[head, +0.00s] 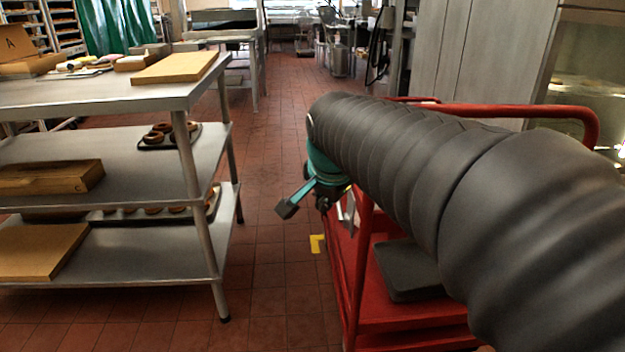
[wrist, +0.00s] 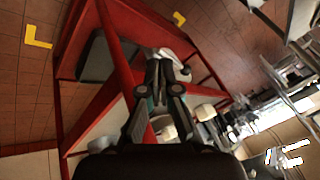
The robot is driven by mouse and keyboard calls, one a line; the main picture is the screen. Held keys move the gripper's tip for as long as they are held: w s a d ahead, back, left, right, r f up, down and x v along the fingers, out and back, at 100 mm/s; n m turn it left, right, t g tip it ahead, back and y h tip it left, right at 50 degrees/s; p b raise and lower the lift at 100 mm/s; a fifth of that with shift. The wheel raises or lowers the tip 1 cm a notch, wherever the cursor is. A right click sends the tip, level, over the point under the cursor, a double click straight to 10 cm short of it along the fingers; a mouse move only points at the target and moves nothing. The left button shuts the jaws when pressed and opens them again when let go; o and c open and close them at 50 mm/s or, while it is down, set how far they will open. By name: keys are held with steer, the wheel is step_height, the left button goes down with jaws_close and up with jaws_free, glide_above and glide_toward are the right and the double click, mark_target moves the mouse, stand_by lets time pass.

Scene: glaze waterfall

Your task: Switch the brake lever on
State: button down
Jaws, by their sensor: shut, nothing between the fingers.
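My gripper (wrist: 160,68) shows in the middle of the wrist view, its dark fingers closed together with nothing held. Its tips are at the red frame of the cart (wrist: 118,45). A small pale grey and white part (wrist: 175,60) shows just past the fingertips; it may be the brake lever, but I cannot tell that or whether the fingers touch it. In the head view the red cart (head: 362,262) stands at right, and my dark ribbed arm reaches over it. The arm hides much of the cart, and the fingers are not clear there.
A steel shelf table (head: 150,95) with boards, boxes and baked goods stands at left. A dark grey slab (head: 408,270) lies on the cart's lower shelf. A yellow floor mark (head: 317,244) lies beside the cart. The tiled aisle between table and cart is clear.

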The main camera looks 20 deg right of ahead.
steer(key=w+d+m, duration=0.4)
steer(key=w+m, duration=0.1)
steer(key=w, duration=0.2)
steer(key=w+d+m+h, duration=0.1)
steer(key=w+d+m, duration=0.4)
steer(key=w+m, duration=0.1)
steer(key=shift+w+r+h+b, duration=0.25)
steer(key=shift+w+h+b, duration=0.05)
steer(key=shift+w+b, duration=0.2)
steer(key=shift+f, duration=0.1)
glide_above(339, 203)
steer(key=w, duration=0.2)
step_height(339, 203, down, 10)
steer(key=shift+w+d+f+p, duration=0.15)
steer(key=shift+w+f+p, duration=0.15)
steer(key=shift+w+f, duration=0.1)
